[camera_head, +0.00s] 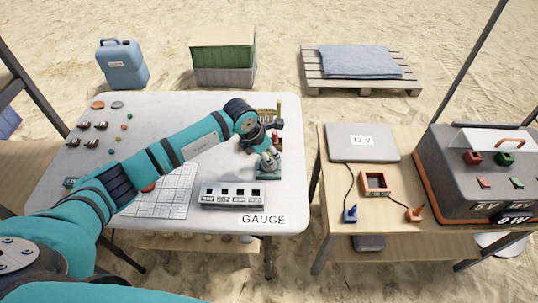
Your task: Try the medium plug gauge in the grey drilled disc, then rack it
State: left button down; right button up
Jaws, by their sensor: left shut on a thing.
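My left gripper (268,158) reaches across the white table and points down over a small green fixture (268,174). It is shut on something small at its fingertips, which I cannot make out. A small grey part shows at the fingertips, just above the fixture; I cannot tell whether it is the drilled disc, a gauge or part of the finger. A grey block (232,203) with several dark square openings stands left of and in front of the fixture, behind the GAUGE label (264,219). I cannot make out the medium plug gauge. My right gripper is not in view.
A brass-coloured stand (267,113) and a red item (276,137) are close behind the gripper. A gridded white sheet (160,200) lies under my arm. Several small pieces lie at the table's left. A second table (395,245) with electrical gear stands right, across a gap.

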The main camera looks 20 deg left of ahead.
aim_at(269, 153)
pick_arm(q)
jog(key=shift+r, duration=0.1)
jog(key=shift+r+p, duration=1.6)
jog(key=shift+r, duration=0.8)
